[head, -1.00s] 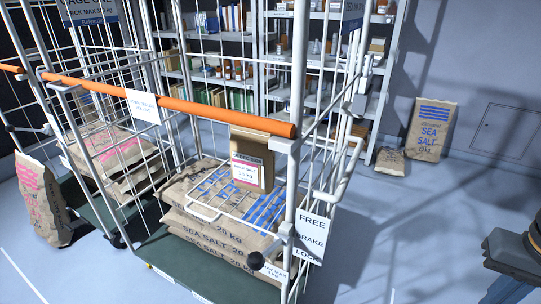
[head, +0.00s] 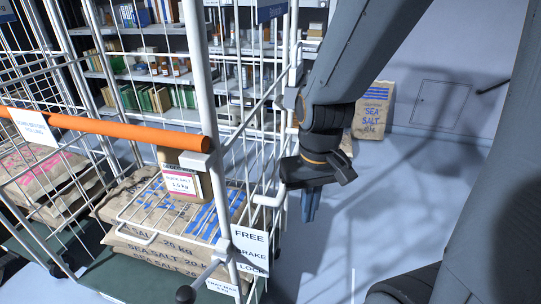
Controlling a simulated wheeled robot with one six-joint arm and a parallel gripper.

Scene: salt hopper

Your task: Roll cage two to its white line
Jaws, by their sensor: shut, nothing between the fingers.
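Cage two (head: 204,75) is the nearer white wire cage, with an orange push bar (head: 130,131) across its front and a green deck (head: 115,275). It carries stacked sea salt sacks (head: 150,245) and a small brown pack (head: 185,180). A FREE/BRAKE/LOCK sign (head: 250,250) hangs on its right post. Beside it a lever with a black knob (head: 186,294) slants down-left; I cannot tell its setting. My gripper (head: 311,212) is shut and empty, pointing down just right of the cage's side in the picture. A white line (head: 352,285) shows on the floor at the bottom.
Another cage with red-printed sacks (head: 45,185) stands to the left. Shelves (head: 150,75) with bottles and books stand behind. Blue-grey floor right of cage two looks clear where visible.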

